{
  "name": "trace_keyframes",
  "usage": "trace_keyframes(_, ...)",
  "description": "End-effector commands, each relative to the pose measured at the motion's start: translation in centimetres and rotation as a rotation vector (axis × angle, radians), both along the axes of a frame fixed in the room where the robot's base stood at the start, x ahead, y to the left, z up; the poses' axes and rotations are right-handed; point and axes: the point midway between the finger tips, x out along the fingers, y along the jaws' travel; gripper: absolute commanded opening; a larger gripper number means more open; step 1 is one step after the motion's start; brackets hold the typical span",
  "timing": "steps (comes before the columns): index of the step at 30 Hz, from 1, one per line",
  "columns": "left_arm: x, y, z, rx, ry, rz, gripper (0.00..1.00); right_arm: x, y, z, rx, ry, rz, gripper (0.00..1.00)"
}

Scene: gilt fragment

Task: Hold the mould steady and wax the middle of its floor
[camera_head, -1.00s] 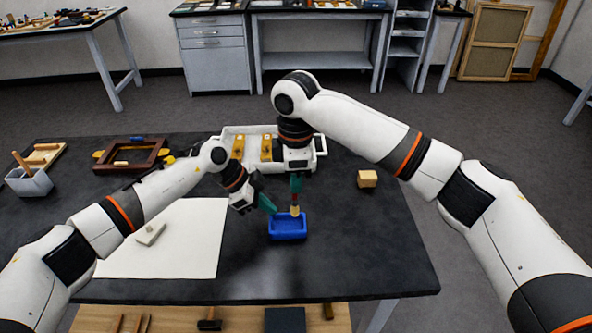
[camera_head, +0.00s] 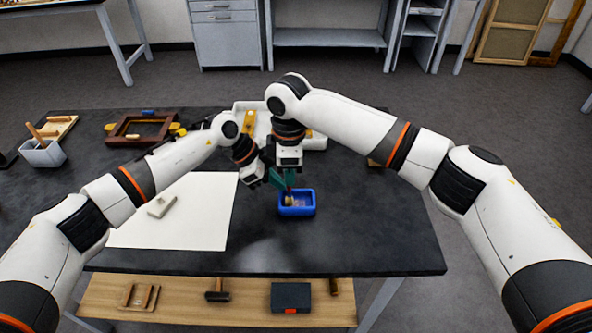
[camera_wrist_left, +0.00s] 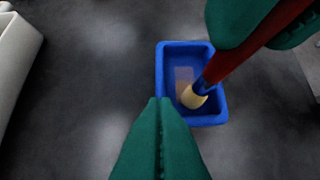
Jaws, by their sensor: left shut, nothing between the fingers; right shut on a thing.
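The blue mould (camera_head: 297,212) is a small open tray on the black table; it also shows in the left wrist view (camera_wrist_left: 185,48). My right gripper (camera_head: 291,181) is shut on a brush with a red handle (camera_wrist_left: 285,22), blue ferrule and cream bristles (camera_wrist_left: 194,97). The bristles are inside the mould, low over or on its floor, beside a paler brownish patch (camera_wrist_left: 184,76). My left gripper (camera_wrist_left: 160,104) is shut and empty, its green tips at the mould's left side. I cannot tell whether they touch the wall.
A white tray (camera_head: 318,142) with yellow items stands behind my grippers. A pale sheet (camera_head: 195,225) with a grey block (camera_head: 161,206) lies to the left. A brown frame (camera_head: 140,131) and grey holder (camera_head: 42,154) are farther left. The table right of the mould is clear.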

Motion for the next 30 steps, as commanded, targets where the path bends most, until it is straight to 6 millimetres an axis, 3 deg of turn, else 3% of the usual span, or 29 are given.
trace_keyframes(1, -0.3, 0.3, -0.8, 0.013, 0.010, -0.001, 0.00, 0.1, -0.8, -0.1, -0.003, 0.000, -0.003, 0.00)
trace_keyframes(11, -0.3, 0.3, -0.8, 0.013, 0.010, -0.001, 0.00, 0.1, -3.6, -0.1, -0.003, 0.000, -0.003, 0.00)
trace_keyframes(24, -0.3, 0.3, -0.8, 0.013, 0.010, -0.001, 0.00, 0.0, 0.7, -0.1, -0.002, 0.000, -0.002, 0.00)
trace_keyframes(30, -0.3, 0.3, -0.8, 0.013, 0.010, -0.001, 0.00, 0.1, -1.6, -0.1, -0.002, 0.001, -0.003, 0.00)
